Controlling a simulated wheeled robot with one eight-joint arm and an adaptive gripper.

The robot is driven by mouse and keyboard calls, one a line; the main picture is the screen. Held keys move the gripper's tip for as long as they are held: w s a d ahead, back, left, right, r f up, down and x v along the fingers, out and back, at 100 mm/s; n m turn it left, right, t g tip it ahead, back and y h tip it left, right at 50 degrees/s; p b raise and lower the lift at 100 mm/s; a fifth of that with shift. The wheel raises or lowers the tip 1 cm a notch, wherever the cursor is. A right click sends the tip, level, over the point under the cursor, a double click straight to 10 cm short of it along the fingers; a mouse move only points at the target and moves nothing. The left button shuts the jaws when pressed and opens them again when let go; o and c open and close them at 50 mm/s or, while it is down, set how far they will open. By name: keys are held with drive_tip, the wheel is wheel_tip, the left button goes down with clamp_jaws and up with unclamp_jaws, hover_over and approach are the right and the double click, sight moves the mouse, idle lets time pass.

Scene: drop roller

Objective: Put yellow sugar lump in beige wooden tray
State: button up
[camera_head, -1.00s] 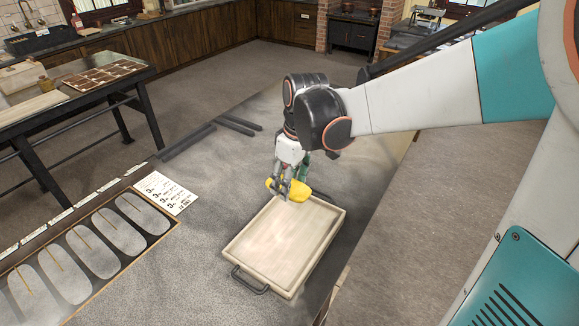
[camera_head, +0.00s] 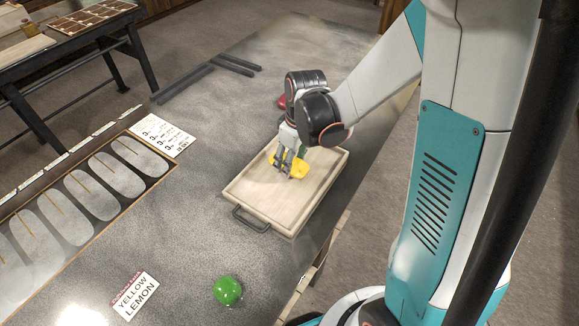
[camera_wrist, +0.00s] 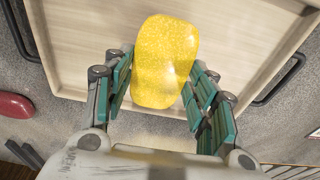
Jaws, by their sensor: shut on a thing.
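The yellow sugar lump (camera_head: 299,169) is a smooth, rounded, grainy piece. My gripper (camera_head: 289,166) is shut on it, and in the wrist view the lump (camera_wrist: 165,62) sits between the teal-padded fingers (camera_wrist: 160,85). The beige wooden tray (camera_head: 262,206) is a shallow rectangle with a raised rim and dark metal handles. It lies on the grey speckled table. The lump is over the inside of the tray, toward its far end. I cannot tell whether it touches the tray floor (camera_wrist: 75,30).
A red piece (camera_head: 282,102) lies just beyond the tray, also in the wrist view (camera_wrist: 14,106). A green lump (camera_head: 227,290) and a "Yellow Lemon" card (camera_head: 135,296) lie nearer. Dark bars (camera_head: 237,66) lie at the back left. A board with oval hollows (camera_head: 75,195) is at left.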

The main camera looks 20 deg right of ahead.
sight(296, 166)
drive_tip(key=shift+f+b, duration=0.45)
drive_tip(key=shift+f, duration=1.4)
drive_tip(key=shift+f, duration=0.15)
drive_tip(key=o, duration=1.1)
wheel_tip(296, 166, up, 13)
drive_tip(key=s+d+p, duration=0.1)
drive_tip(key=s+p, duration=0.1)
drive_tip(key=p, duration=0.1)
drive_tip(key=s+a+r+m+t+h, duration=0.1)
drive_tip(key=s+r+m+t, duration=0.4)
drive_tip(key=s+r, duration=0.6)
drive_tip(key=shift+s+a+m+t, duration=0.15)
drive_tip(key=shift+s+m+t, duration=0.25)
drive_tip(key=shift+s+m, duration=0.6)
